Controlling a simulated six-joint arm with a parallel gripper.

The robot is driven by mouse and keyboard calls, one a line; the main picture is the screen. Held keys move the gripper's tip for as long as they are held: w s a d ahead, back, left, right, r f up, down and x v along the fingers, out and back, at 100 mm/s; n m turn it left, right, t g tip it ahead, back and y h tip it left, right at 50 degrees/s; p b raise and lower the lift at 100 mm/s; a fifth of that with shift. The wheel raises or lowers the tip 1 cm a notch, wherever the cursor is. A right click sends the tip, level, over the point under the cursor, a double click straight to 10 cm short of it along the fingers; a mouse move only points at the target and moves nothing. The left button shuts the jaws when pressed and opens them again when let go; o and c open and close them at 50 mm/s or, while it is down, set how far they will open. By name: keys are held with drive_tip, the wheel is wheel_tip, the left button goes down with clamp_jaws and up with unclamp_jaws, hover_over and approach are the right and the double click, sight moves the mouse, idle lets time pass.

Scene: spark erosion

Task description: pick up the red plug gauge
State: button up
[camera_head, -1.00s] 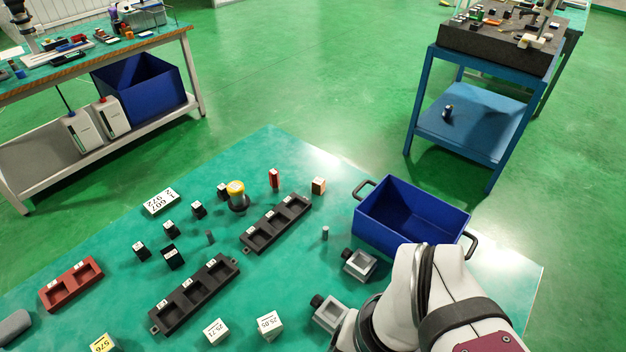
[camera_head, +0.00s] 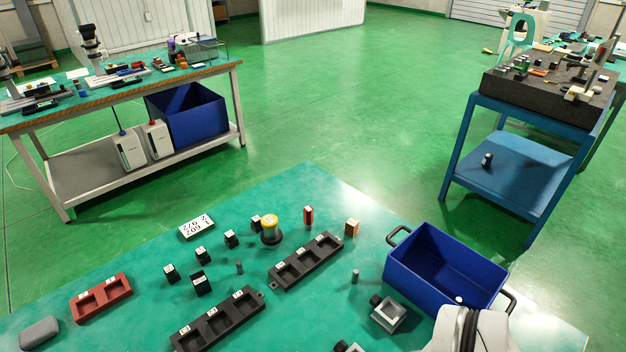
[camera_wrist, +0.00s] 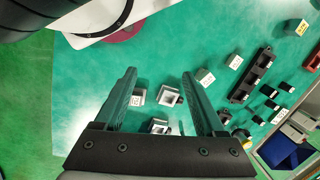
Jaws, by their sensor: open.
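The red plug gauge (camera_head: 308,215) is a small upright red block with a pale top. It stands on the green table in the head view, behind the black three-pocket rack (camera_head: 306,262), between the yellow-topped button (camera_head: 270,230) and an orange-brown block (camera_head: 352,228). My gripper (camera_wrist: 159,75) shows in the wrist view with its two dark green fingers apart and nothing between the tips. It is outside the head view. I cannot make out the red gauge in the wrist view.
A blue bin (camera_head: 402,271) stands right of the gauge. Another black rack (camera_head: 219,323), a red rack (camera_head: 103,297) and several small black blocks lie to the left. A grey clamp (camera_head: 388,315) sits in front. Bare table lies around the small blocks.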

drive_tip(key=shift+c, duration=0.4)
drive_tip(key=w+d+f+n+t+h, duration=0.1)
drive_tip(key=w+d+n+t, duration=0.15)
drive_tip(key=w, duration=0.85)
drive_tip(key=w+d+f+n+t+h, duration=0.1)
drive_tip(key=w+d+t, duration=0.2)
drive_tip(key=w, duration=0.8)
drive_tip(key=w+d+f+n+t+h, duration=0.1)
drive_tip(key=w+d+n+t, duration=0.15)
drive_tip(key=w, duration=0.85)
drive_tip(key=n+t+y, duration=0.3)
drive_tip(key=n+y, duration=0.4)
drive_tip(key=y, duration=0.2)
approach(311, 212)
drive_tip(key=x, duration=0.9)
drive_tip(key=shift+f, duration=0.2)
clamp_jaws()
